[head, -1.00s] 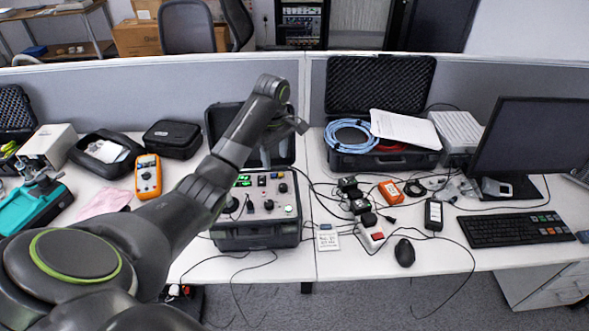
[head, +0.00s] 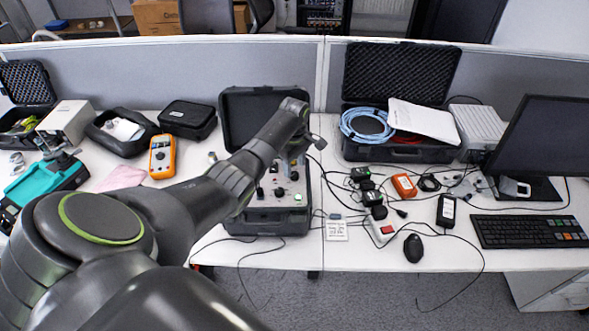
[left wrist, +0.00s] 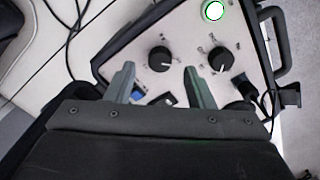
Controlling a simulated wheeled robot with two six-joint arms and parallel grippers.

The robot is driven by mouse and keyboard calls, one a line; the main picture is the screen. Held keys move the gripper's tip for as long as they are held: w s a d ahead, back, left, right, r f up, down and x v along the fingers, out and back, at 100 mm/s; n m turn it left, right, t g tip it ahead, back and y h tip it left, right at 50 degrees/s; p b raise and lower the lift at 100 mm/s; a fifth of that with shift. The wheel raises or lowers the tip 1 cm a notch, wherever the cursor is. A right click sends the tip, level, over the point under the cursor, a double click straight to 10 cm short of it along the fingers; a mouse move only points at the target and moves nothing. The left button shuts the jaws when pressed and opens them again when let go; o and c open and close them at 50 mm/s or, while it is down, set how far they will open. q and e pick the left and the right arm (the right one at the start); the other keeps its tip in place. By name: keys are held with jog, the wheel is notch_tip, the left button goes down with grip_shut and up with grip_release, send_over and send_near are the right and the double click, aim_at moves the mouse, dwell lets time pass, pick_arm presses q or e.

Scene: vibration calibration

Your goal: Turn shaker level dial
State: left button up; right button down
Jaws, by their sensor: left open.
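The shaker control unit is an open dark case (head: 262,226) with a light panel, in the middle of the desk in the head view; my left arm covers part of it. In the left wrist view the panel (left wrist: 189,30) carries two black dials with white pointers, a left dial (left wrist: 160,58) and a right dial (left wrist: 221,60). Their labels are too small to read. My left gripper (left wrist: 158,69) is open and empty over the panel. The left dial appears between its fingertips, the right dial just right of the right finger. Contact cannot be told. My right gripper is out of view.
A green-lit button (left wrist: 213,10) and a blue switch (left wrist: 138,93) are also on the panel. An orange multimeter (head: 162,157) stands left of the case. Black adapters, cables and a mouse (head: 413,248) lie to the right. The raised case lid stands behind the panel.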

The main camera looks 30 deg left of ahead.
aim_at(294, 174)
pick_arm(q)
notch_tip(294, 174, down, 2)
jog(key=shift+f, duration=0.5)
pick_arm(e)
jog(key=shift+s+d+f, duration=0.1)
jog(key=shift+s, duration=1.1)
pick_arm(q)
jog(key=shift+c, duration=0.3)
jog(key=c, duration=0.9)
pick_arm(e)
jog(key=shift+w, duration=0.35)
